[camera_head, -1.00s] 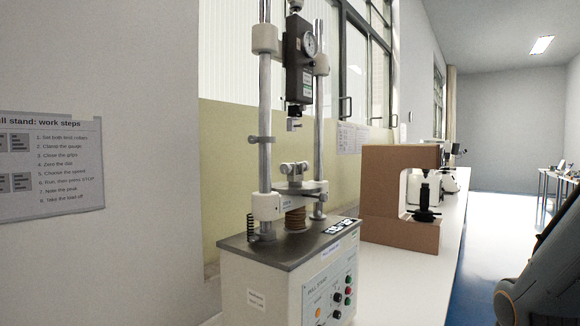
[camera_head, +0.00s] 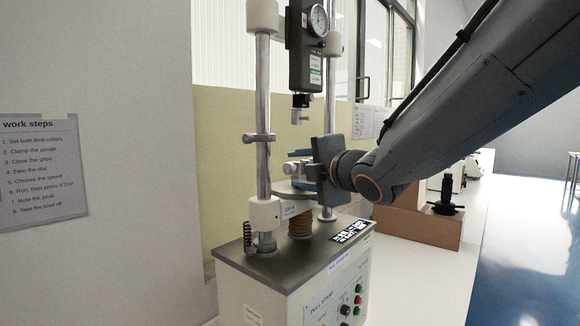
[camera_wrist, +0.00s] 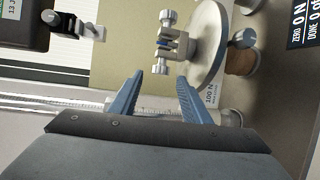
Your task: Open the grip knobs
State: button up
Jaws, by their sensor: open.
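The pull stand (camera_head: 290,270) has a lower grip above its round plate, mostly hidden behind my gripper in the head view. In the wrist view the lower grip (camera_wrist: 165,44) shows clearly, with one silver knob (camera_wrist: 167,16) at its far end and another knob (camera_wrist: 160,70) at its near end. My gripper (camera_wrist: 160,80) is open and empty; its blue fingers lie either side of the near knob's line, seemingly just short of it. The upper grip (camera_head: 300,108) hangs below the gauge and also shows in the wrist view (camera_wrist: 88,30).
Steel columns (camera_head: 263,115) stand beside the grips, and the round plate (camera_wrist: 212,45) is close to my right finger. The dial gauge (camera_head: 308,45) is above. A work-steps sheet (camera_head: 40,165) is on the wall.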

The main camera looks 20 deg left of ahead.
aim_at(289, 170)
jog(key=shift+p+x, duration=0.95)
jog(key=shift+x, duration=1.95)
jog(key=shift+f, duration=0.1)
jog(key=c, duration=1)
